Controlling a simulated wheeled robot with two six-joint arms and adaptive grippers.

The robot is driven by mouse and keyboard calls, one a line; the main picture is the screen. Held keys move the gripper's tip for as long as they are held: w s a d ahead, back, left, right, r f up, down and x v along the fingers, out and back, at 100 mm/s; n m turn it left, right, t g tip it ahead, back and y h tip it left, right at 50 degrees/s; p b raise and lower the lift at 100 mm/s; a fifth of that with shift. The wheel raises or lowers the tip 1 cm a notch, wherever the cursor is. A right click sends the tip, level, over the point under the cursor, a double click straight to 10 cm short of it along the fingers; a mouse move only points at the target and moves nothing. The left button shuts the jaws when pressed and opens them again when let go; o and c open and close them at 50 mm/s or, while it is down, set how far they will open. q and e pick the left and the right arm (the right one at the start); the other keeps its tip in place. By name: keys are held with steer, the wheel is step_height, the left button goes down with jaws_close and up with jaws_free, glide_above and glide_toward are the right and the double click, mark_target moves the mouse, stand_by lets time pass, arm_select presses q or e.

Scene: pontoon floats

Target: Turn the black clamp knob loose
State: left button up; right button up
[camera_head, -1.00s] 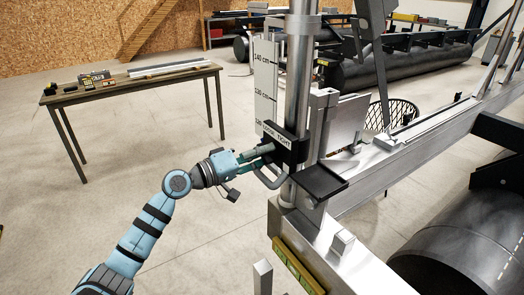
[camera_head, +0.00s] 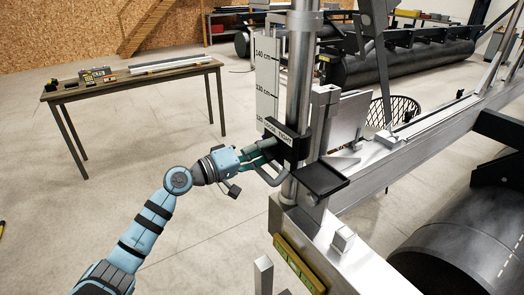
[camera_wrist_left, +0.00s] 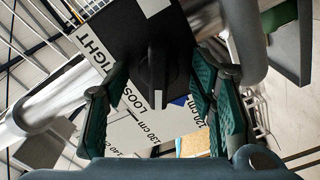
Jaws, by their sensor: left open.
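The black clamp knob (camera_wrist_left: 157,75) is a narrow bar on a dark block, with a white mark at its lower end. In the left wrist view that end lies beside the word LOOSE, and TIGHT reads at the upper left. My left gripper (camera_wrist_left: 161,87) is open, one green finger on each side of the knob, with gaps visible. In the head view my left gripper (camera_head: 267,151) is at the front of the black clamp (camera_head: 296,149) on the upright post, and it hides the knob there. My right gripper is out of view.
A metal post (camera_head: 299,70) and height scale (camera_head: 265,85) rise at the clamp. A metal beam (camera_head: 400,165) runs right above a black float (camera_head: 470,240). A workbench (camera_head: 130,83) stands behind, with clear floor between.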

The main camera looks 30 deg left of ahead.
arm_select(q)
steer(key=v, duration=0.7)
steer(key=shift+s+a, duration=0.2)
steer(key=shift+s, duration=0.05)
steer(key=shift+w+d, duration=0.1)
steer(key=shift+w, duration=0.05)
